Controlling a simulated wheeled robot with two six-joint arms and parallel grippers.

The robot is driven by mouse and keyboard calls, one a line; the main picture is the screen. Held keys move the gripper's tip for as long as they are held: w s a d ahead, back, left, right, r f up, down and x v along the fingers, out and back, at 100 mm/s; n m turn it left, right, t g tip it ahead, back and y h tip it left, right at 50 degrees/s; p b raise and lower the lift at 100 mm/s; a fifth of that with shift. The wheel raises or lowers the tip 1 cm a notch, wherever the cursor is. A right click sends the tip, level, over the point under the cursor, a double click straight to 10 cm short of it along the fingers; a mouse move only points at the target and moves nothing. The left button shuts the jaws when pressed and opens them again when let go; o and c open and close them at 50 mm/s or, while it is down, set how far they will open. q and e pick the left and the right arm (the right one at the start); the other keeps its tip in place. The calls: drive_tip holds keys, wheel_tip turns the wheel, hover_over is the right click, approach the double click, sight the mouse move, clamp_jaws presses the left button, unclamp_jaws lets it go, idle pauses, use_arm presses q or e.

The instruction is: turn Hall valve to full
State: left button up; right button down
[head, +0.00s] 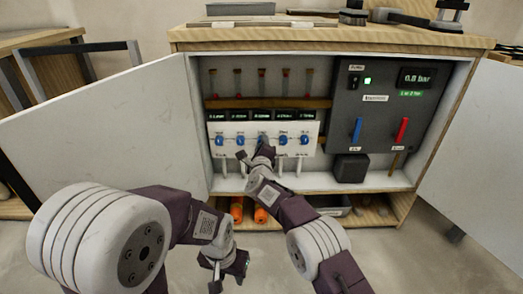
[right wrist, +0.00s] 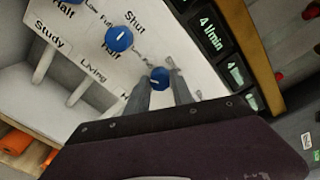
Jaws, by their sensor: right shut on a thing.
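A white panel (head: 212,153) in the open cabinet carries a row of blue valve knobs, each with flow displays above. My right gripper (head: 265,150) reaches the middle knob (head: 262,139). In the right wrist view its two fingers are shut on that blue knob (right wrist: 160,76), which has a short white pointer mark. The label below it begins with "H"; the rest is hidden by my gripper. The neighbouring Living knob (right wrist: 118,38) and the Study label (right wrist: 47,36) show further left. My left gripper (head: 228,272) hangs low in front of the cabinet, away from the panel; its opening is unclear.
A dark control box (head: 385,110) at the right has a green light, a display reading about 0.8 bar, a blue lever (head: 356,131) and a red lever (head: 402,131). Open doors (head: 110,125) flank the cabinet. Orange cylinders (head: 260,214) lie on the lower shelf.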

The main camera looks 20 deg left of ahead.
drive_tip(key=shift+m+y+b, duration=0.3)
drive_tip(key=shift+m+b, duration=1.45)
drive_tip(key=shift+m, duration=0.85)
drive_tip(key=c, duration=1.1)
unclamp_jaws()
